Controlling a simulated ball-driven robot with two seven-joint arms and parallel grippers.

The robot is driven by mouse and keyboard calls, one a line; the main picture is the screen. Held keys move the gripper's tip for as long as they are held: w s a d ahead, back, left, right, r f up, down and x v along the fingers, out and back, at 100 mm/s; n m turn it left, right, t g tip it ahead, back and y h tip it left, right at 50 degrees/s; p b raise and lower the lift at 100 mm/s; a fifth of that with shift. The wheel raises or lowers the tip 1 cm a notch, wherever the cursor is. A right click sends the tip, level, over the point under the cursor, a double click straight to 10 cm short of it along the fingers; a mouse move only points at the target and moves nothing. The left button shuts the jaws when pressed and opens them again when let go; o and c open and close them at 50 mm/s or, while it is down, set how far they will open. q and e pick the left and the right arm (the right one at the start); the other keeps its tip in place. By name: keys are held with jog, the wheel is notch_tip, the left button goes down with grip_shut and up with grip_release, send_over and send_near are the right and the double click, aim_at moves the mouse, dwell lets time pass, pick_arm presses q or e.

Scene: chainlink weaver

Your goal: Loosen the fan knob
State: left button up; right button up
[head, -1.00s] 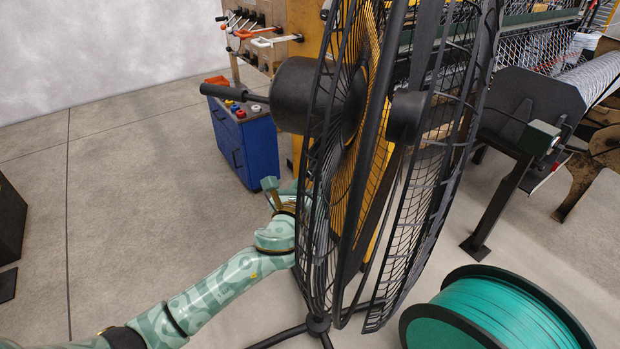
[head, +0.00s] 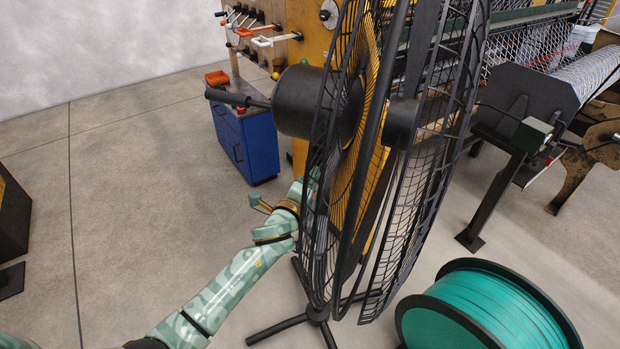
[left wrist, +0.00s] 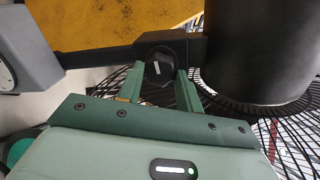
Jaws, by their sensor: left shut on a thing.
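The black floor fan (head: 302,100) stands in the middle of the head view, seen nearly edge-on, with its wire cage and round motor housing. In the left wrist view its dark housing (left wrist: 258,45) is at the upper right. The black fan knob (left wrist: 158,64), with a pale mark, sits on a bracket beside the housing. My left gripper (left wrist: 160,74) has its two green fingers on either side of the knob, shut on it. In the head view the left gripper (head: 307,186) is partly hidden by the fan cage. The knob cannot be made out there.
A teal spool (head: 490,308) stands at the lower right, close to the fan's tripod foot (head: 317,314). A blue cabinet (head: 246,145) and a lever panel stand behind. The weaving machine (head: 530,90) is at the back right. Floor at the left is open.

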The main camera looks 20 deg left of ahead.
pick_arm(q)
jog(key=shift+a+f+n+h+p, duration=0.1)
jog(key=shift+n+h+p, duration=0.25)
jog(key=shift+n+p, duration=1.95)
jog(key=shift+a+f+n+h+p, duration=0.1)
jog(key=shift+n+h, duration=0.3)
jog(key=shift+n, duration=4.1)
jog(key=shift+f+n+h+p, duration=0.1)
jog(key=shift+n+h+p, duration=0.25)
jog(key=shift+n+p, duration=1.95)
jog(key=shift+n+t+b, duration=0.3)
jog(key=shift+n+b, duration=0.85)
jog(key=shift+n, duration=0.05)
jog(key=o, duration=1)
jog(key=shift+r, duration=0.1)
jog(key=s+a, duration=0.1)
jog(key=s, duration=0.4)
jog(key=s+a+p, duration=0.1)
jog(key=s, duration=0.4)
jog(key=s+a+p, duration=0.1)
jog(key=s, duration=0.5)
jog(key=shift+a, duration=0.1)
